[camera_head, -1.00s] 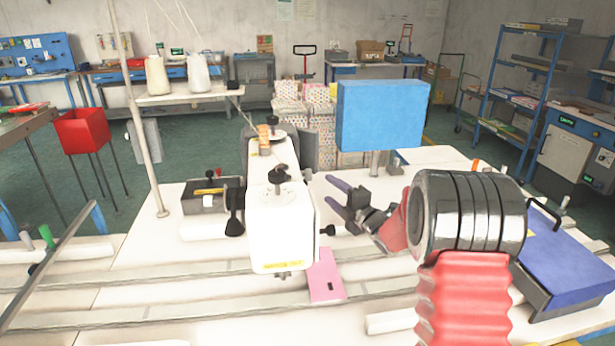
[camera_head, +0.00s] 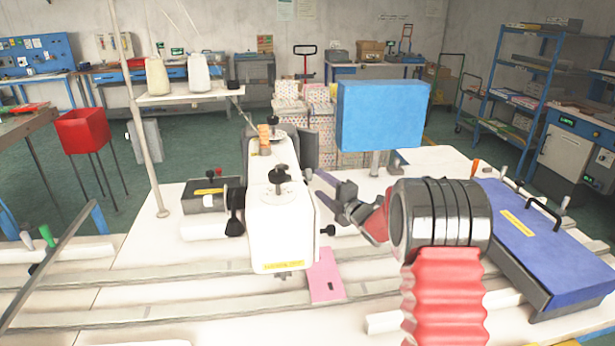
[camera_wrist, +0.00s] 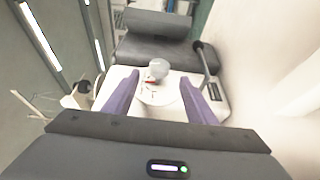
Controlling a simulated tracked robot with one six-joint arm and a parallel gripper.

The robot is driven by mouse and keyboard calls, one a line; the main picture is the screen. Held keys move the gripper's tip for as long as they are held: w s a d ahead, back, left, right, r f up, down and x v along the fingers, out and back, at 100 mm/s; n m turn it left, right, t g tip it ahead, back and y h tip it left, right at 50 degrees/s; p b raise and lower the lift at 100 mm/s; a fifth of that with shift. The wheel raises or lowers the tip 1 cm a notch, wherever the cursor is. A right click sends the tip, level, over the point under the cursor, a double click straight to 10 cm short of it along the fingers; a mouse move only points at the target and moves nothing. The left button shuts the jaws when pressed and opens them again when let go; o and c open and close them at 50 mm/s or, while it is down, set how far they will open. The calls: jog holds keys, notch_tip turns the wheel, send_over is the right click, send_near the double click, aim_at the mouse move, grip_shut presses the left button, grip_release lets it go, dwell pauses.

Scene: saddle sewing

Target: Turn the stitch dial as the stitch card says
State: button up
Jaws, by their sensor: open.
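The white sewing machine (camera_head: 283,225) stands mid-table in the head view, with a black knob (camera_head: 280,175) on top and another black knob (camera_head: 328,230) low on its right side. My gripper (camera_head: 317,187) is open and empty just right of the machine head, its purple fingers pointing left. In the wrist view, a grey round knob (camera_wrist: 158,69) on a white disc (camera_wrist: 155,93) with a red mark shows between and beyond the open fingers (camera_wrist: 160,78); I see no contact. A pink card or plate (camera_head: 325,276) lies beside the machine's foot; no writing on it is readable.
A blue panel (camera_head: 382,112) on a post stands behind my gripper. A blue box with a handle (camera_head: 550,240) sits at the right. A small grey box (camera_head: 205,197) is left of the machine. A black lever (camera_wrist: 206,58) stands right of the disc in the wrist view.

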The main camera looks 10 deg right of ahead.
aim_at(308, 175)
jog(key=shift+x, duration=4.3)
jog(key=c, duration=1)
